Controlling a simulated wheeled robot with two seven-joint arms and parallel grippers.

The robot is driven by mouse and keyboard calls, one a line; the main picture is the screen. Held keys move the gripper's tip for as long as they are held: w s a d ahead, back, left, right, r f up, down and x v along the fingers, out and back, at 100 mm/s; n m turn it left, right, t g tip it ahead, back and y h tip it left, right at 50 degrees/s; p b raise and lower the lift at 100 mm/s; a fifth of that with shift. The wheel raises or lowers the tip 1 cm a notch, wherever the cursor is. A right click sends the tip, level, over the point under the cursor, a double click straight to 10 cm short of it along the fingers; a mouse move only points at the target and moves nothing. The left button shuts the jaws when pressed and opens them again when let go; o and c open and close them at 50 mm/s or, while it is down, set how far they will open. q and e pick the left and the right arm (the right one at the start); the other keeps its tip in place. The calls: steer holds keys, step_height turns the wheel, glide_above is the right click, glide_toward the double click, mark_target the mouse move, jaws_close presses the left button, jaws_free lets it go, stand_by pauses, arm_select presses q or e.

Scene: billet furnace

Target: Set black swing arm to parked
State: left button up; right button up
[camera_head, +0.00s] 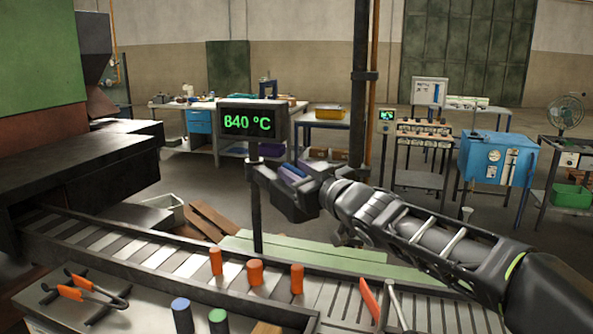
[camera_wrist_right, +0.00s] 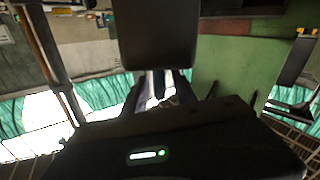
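I cannot make out the black swing arm for certain. A tall black post (camera_head: 361,85) with a collar stands right of centre in the head view; its lower part is behind my right arm. My right gripper (camera_head: 262,178) is at the middle, just beside the thin black post (camera_head: 255,205) under the display; I cannot tell whether it touches it. In the right wrist view a dark block (camera_wrist_right: 157,35) hangs in front of the gripper (camera_wrist_right: 160,92), whose fingers are dark and partly hidden, so their opening is unclear. My left gripper is out of view.
A display with a green temperature readout (camera_head: 248,122) stands above the roller conveyor (camera_head: 150,255). Orange billets (camera_head: 255,272) stand along the conveyor. Orange-handled tongs (camera_head: 85,288) lie at the front left. The dark furnace (camera_head: 75,165) is at left. Workbenches stand behind, with open floor between.

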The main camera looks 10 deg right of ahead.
jaws_close()
stand_by(0.4)
stand_by(1.1)
